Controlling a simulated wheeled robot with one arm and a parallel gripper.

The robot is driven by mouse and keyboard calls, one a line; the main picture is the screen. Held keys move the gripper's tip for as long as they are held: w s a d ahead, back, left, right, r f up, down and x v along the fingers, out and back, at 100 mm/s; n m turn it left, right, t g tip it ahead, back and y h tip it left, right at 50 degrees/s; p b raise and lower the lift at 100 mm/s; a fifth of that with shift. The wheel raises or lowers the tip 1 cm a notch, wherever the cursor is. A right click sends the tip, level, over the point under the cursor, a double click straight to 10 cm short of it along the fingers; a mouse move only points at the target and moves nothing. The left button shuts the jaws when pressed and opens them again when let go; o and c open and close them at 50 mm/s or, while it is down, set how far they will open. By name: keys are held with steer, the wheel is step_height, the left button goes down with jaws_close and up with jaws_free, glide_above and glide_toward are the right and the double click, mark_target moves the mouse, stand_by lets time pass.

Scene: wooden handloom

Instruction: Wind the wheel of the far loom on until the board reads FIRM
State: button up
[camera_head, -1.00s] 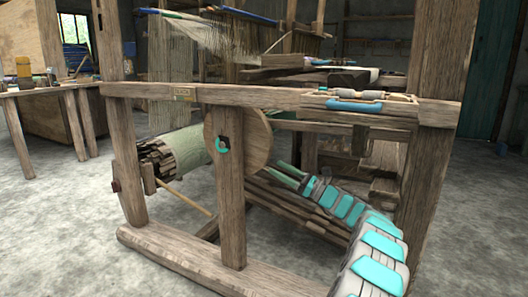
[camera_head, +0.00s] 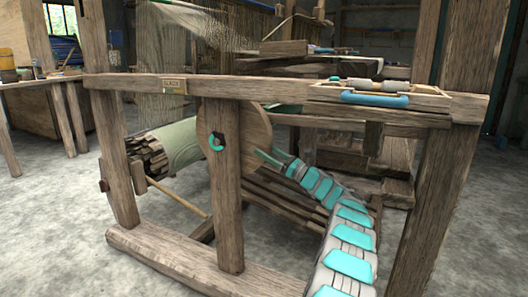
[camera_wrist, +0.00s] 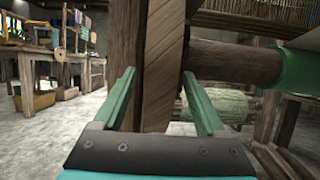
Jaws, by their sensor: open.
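The wooden wheel (camera_head: 252,135) is a flat disc on the loom's side, partly hidden by an upright post. My gripper (camera_head: 268,160) is at the wheel's right edge in the head view. In the wrist view my gripper (camera_wrist: 160,95) is open, one green finger on each side of the wheel's edge (camera_wrist: 163,55). I cannot tell whether either finger touches it. A small brass plate (camera_head: 173,87) is on the top rail; its lettering is too small to read.
A cloth-wrapped roller (camera_head: 185,147) lies left of the wheel. Loom posts and a low beam (camera_head: 165,258) stand close around my arm. Open floor is at left.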

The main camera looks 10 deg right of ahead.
steer(key=shift+w+a+r, duration=0.2)
steer(key=shift+w+a, duration=0.1)
steer(key=shift+a, duration=0.1)
jaws_close()
stand_by(0.4)
stand_by(0.9)
